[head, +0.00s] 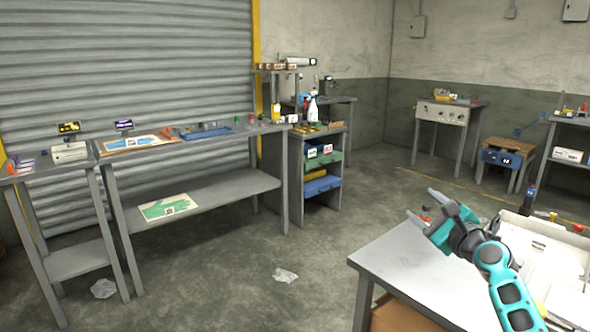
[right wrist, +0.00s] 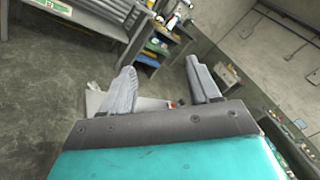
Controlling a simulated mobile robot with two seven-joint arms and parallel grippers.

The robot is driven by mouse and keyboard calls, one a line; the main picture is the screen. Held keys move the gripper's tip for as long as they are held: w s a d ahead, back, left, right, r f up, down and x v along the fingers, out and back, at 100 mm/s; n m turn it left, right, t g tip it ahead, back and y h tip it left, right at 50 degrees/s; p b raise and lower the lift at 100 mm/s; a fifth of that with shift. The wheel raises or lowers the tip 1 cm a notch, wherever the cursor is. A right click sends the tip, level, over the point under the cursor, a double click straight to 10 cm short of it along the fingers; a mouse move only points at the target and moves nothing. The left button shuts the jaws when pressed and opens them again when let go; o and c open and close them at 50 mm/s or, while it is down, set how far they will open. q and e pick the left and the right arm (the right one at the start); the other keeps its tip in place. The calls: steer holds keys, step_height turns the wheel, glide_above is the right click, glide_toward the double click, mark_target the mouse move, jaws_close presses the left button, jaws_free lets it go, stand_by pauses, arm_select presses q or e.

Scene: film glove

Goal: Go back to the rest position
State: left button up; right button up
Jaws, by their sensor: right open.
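My right gripper (head: 424,205) is over the left part of the near grey table (head: 425,275) in the head view. Its jaws are open, and I see nothing held between them. In the right wrist view, the two grey fingers of the right gripper (right wrist: 163,90) stand wide apart. A corner of a light table top (right wrist: 150,104) shows behind them. My left gripper is not in either view.
A white machine or box (head: 545,255) stands at the right of the near table. A long workbench (head: 205,192) runs along the shutter, with a green glove picture (head: 168,208) on its lower shelf. Open floor (head: 250,255) lies between. Crumpled paper (head: 286,275) lies there.

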steer(key=d+n+h, duration=0.3)
steer(key=n, duration=1)
steer(key=d+n+h, duration=0.3)
steer(key=n, duration=1)
steer(key=s+a+f+g+y, duration=0.1)
steer(key=s+a+f, duration=0.2)
steer(key=s+f, duration=0.25)
steer(key=s+a+f+n+g+y, duration=0.1)
steer(key=s+a+f, duration=0.25)
steer(key=f, duration=0.35)
steer(key=s+a+f+g, duration=0.1)
steer(key=s+a+f, duration=0.2)
steer(key=s+f, duration=0.3)
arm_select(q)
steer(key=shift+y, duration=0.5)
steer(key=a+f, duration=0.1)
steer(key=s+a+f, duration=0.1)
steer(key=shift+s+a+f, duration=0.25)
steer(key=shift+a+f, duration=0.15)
arm_select(e)
steer(key=s+a+f+g, duration=0.1)
steer(key=s+a+f, duration=0.1)
steer(key=s, duration=0.5)
steer(key=s+a+f+g+y, duration=0.1)
steer(key=s+a+f, duration=0.2)
steer(key=s+f, duration=0.2)
steer(key=s+a+f+g, duration=0.2)
steer(key=s+a+f, duration=0.1)
steer(key=s, duration=0.7)
steer(key=shift+s+f+m+y, duration=0.3)
